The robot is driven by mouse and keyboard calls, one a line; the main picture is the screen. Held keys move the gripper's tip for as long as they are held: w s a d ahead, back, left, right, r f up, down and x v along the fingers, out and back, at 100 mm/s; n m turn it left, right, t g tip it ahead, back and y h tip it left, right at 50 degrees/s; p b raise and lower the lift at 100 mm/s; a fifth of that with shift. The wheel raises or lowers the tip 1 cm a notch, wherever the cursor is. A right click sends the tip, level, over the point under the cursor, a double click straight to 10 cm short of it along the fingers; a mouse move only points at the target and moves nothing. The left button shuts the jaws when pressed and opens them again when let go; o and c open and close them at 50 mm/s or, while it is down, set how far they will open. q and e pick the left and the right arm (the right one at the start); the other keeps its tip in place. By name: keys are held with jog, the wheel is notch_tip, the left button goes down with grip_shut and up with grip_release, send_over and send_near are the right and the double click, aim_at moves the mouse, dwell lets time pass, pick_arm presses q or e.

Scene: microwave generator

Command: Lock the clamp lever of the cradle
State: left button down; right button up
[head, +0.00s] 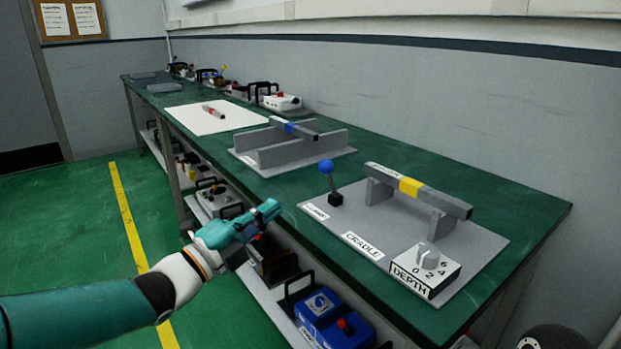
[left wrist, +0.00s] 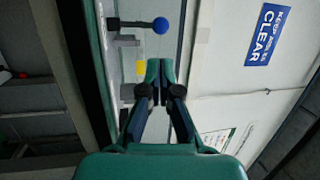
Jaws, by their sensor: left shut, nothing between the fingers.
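The cradle (head: 405,231) is a grey plate with two upright supports on the near right of the green bench. A grey bar with a yellow band (head: 410,188) lies across its supports. The clamp lever (head: 327,169) has a blue ball knob and stands roughly upright on a small black base at the plate's left end. The blue knob also shows in the left wrist view (left wrist: 160,25), beyond the fingertips. My left gripper (head: 272,207) is shut and empty, left of the lever and apart from it, near the bench's front edge.
A white DEPTH box with a dial (head: 428,270) sits on the cradle plate's near right. Another grey holder (head: 290,143) with a blue-banded bar stands farther back. The lower shelf holds a blue box (head: 335,318). Bare bench surface lies between the two plates.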

aim_at(322, 172)
pick_arm(q)
jog(key=p+x, duration=0.1)
jog(key=x, duration=1.1)
jog(key=shift+p, duration=0.35)
jog(key=shift+a, duration=0.25)
jog(key=shift+r, duration=0.1)
